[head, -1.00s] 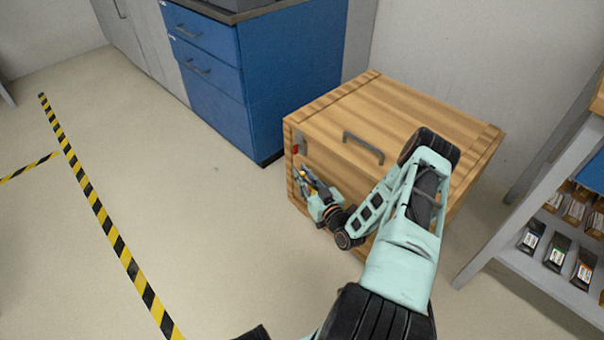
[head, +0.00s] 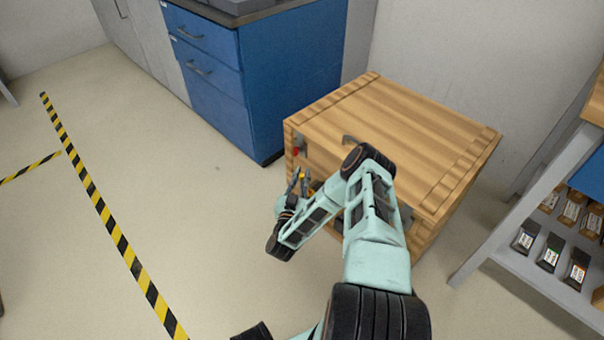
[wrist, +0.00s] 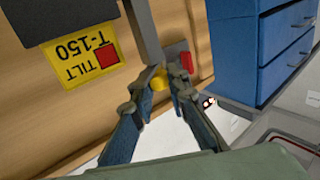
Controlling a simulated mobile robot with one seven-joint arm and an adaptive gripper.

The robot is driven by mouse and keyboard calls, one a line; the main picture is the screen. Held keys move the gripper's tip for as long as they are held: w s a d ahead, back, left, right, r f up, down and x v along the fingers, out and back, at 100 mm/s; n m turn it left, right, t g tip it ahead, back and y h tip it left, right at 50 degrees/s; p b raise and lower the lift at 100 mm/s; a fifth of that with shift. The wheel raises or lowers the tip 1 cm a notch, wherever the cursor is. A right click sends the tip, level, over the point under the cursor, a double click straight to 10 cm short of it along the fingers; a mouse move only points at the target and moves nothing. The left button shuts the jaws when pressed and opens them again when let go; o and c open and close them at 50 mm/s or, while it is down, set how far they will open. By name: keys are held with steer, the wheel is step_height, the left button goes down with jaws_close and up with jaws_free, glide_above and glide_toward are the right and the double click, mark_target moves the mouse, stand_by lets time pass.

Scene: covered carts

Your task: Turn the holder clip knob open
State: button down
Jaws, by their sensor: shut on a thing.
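The wooden cart cover or box (head: 400,125) stands on the floor in the head view. A grey metal plate with a red part (wrist: 186,61) sits at its edge in the wrist view, and the red part also shows in the head view (head: 296,151). A small yellow knob (wrist: 160,81), apparently the holder clip knob, is between my fingertips beside that plate, under the end of a grey bar (wrist: 143,30). My gripper (wrist: 163,87) is shut on the knob, which the fingers partly hide. In the head view my gripper (head: 302,182) is at the box's left front side.
A yellow label reading TILT T-150 (wrist: 80,55) is near the knob. A grey handle (head: 350,139) is on the box top, partly behind my arm. Blue drawers (head: 205,70) stand behind left, a shelf (head: 510,255) at right. Floor at left is clear.

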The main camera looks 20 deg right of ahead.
steer(key=m+g+h, duration=0.4)
steer(key=g, duration=0.1)
steer(key=shift+w+a+m+h+b, duration=0.1)
steer(key=shift+w+m+h+b, duration=0.1)
steer(key=shift+m+h+b, duration=0.15)
steer(key=m+g+h+b, duration=0.1)
steer(key=m+g, duration=0.1)
steer(key=g, duration=0.2)
steer(key=shift+m+h+b, duration=0.3)
steer(key=shift+m+h, duration=0.05)
steer(key=shift+r+m+g+b, duration=0.1)
steer(key=shift+m+g+b, duration=0.3)
steer(key=shift+g, duration=0.6)
steer(key=shift+d+m+h, duration=0.2)
steer(key=shift+m+h, duration=0.1)
steer(key=c, duration=1.8)
jaws_free()
steer(key=shift+c, duration=0.2)
steer(key=shift+s, duration=0.1)
steer(key=s+a, duration=0.2)
steer(key=a, duration=1)
